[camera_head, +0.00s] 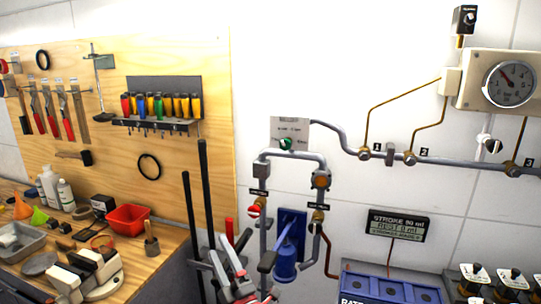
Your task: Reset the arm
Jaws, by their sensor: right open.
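My right gripper (254,254) shows at the bottom middle, grey with red parts. Its fingers are apart and I see nothing between them. It is in front of the wall, just left of a blue hand pump (285,265) with a slanted blue handle. I cannot tell whether it touches the pump or the pipe beside it. My left gripper is not in view.
Grey pipes (335,131) with valves and a round gauge (508,83) run along the white wall. A blue box (392,288) stands low at right. A workbench with a red bin (128,219) is at left. Two tall black bars (207,190) rise near the gripper.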

